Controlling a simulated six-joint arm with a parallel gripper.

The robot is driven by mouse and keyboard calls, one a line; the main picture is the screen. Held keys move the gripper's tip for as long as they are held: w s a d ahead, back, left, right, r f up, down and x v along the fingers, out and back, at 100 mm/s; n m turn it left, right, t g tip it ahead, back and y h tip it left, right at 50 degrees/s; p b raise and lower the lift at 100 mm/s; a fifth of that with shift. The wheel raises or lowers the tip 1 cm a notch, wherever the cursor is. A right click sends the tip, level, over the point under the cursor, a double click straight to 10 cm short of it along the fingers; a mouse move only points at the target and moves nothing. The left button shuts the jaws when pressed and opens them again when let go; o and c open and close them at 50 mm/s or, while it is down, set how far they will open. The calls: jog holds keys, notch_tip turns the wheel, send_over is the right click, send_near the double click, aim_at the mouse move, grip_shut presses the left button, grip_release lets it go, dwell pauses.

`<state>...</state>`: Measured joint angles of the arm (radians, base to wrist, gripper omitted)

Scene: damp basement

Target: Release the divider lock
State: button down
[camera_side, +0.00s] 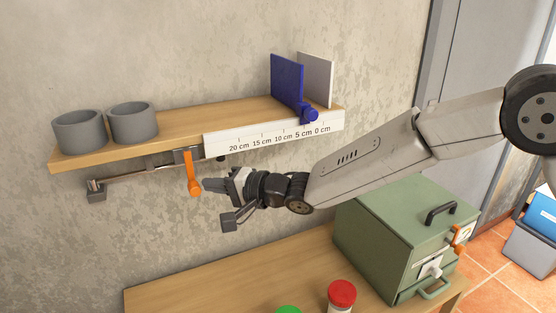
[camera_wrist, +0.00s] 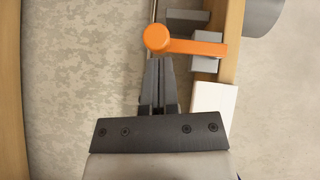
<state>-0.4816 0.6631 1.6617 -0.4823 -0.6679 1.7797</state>
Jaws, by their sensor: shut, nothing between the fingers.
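An orange lever (camera_side: 192,174) hangs down from a grey bracket (camera_side: 187,155) under the front of the wall shelf. Its rounded lower end shows in the wrist view (camera_wrist: 157,38), with its arm (camera_wrist: 200,47) running right to the bracket. My gripper (camera_side: 207,185) is shut and empty, its fingertips just right of the lever's lower end in the side view. In the wrist view the fingertips (camera_wrist: 158,62) point at the knob; I cannot tell whether they touch. A blue divider (camera_side: 287,80) with a blue knob (camera_side: 311,115) stands upright on the shelf, beside a grey divider (camera_side: 316,78).
Two grey pots (camera_side: 80,131) stand at the shelf's left end. A white centimetre scale (camera_side: 274,134) runs along its front edge. A thin rod (camera_side: 135,176) runs below. A green box (camera_side: 400,235) and a red-lidded jar (camera_side: 341,295) stand on the lower table.

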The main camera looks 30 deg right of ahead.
aim_at(193, 195)
jog(key=shift+a+f+m+t+y, duration=0.25)
jog(key=shift+m+t+y, duration=0.25)
jog(key=shift+m+y, duration=0.2)
dwell(0.4)
jog(key=a+m+t, duration=0.1)
jog(key=a+m+t+y, duration=0.1)
jog(key=a+m, duration=0.1)
jog(key=shift+f, duration=0.3)
jog(key=shift+a+f+m+t+y, duration=0.1)
jog(key=shift+a+m+t+y, duration=0.2)
jog(key=shift+m+t, duration=0.15)
jog(key=a+m+t+h, duration=0.1)
jog(key=m+t, duration=0.1)
jog(key=m, duration=0.1)
jog(key=a+r+m+t, duration=0.1)
jog(key=m+t, duration=0.1)
jog(key=m, duration=0.1)
jog(key=a+m+t+h, duration=0.1)
jog(key=m+t, duration=0.1)
jog(key=m, duration=0.1)
jog(key=shift+a+r+t+h, duration=0.2)
jog(key=shift+t+h, duration=0.05)
jog(key=shift+h, duration=0.05)
jog(key=shift+d+f, duration=0.1)
